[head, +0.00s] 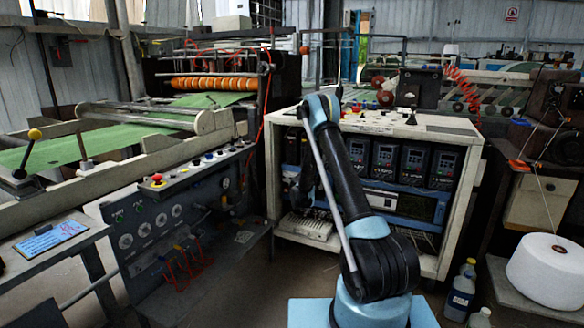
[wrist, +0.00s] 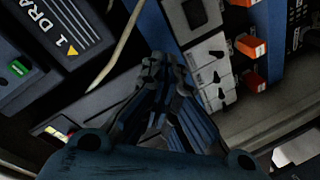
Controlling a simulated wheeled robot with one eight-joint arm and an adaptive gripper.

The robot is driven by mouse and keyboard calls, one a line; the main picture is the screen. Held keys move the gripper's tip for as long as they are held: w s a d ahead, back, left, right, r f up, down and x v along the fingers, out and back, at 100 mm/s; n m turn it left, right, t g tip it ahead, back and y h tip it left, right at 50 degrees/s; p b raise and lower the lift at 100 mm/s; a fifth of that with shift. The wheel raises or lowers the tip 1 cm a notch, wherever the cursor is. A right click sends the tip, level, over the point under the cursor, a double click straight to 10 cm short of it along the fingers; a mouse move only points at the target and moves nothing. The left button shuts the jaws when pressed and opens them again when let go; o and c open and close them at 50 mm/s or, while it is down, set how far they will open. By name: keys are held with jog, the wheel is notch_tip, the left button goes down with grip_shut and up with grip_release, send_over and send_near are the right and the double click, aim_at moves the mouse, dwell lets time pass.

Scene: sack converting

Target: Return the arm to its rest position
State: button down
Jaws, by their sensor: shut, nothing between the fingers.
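My gripper (wrist: 166,62) shows in the wrist view, with its dark fingers brought together at the tips and nothing between them. In the head view my black and light-blue arm rises from its base at the bottom middle and bends at the top, in front of the white cabinet (head: 452,128). The far part of my arm goes down behind the upper link, and the gripper cannot be made out clearly there. In the wrist view the fingers point at blue and grey equipment with orange switches (wrist: 250,47); whether they touch it cannot be told.
The cabinet holds several drive units (head: 384,160) close behind my arm. A grey control panel (head: 150,225) with knobs stands at left. A white roll (head: 545,270) and bottles (head: 460,292) are at right. In the wrist view a pale cable (wrist: 118,45) runs left of the fingers.

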jog(key=s+d+r+m+g+h, duration=0.1)
jog(key=s+d+r+m+g, duration=0.1)
jog(key=s+d+r, duration=0.4)
jog(key=s+d+r+m+g, duration=0.15)
jog(key=s+r, duration=0.25)
jog(key=r, duration=0.5)
jog(key=s+d+r+m+g, duration=0.1)
jog(key=s+d+r+g, duration=0.2)
jog(key=s, duration=0.7)
jog(key=s+d+r+m+g, duration=0.1)
jog(key=s+d+r, duration=0.25)
jog(key=s, duration=0.65)
jog(key=s+g+y, duration=0.3)
jog(key=s, duration=2)
jog(key=s+a+f+g+y, duration=0.1)
jog(key=s+f, duration=0.3)
jog(key=s, duration=0.6)
jog(key=s+a+f+g+y, duration=0.1)
jog(key=s+a+f, duration=0.3)
jog(key=s, duration=0.6)
jog(key=shift+s+f+g+y, duration=0.35)
jog(key=shift+f+y, duration=0.15)
jog(key=shift+f, duration=0.05)
jog(key=shift+m, duration=0.25)
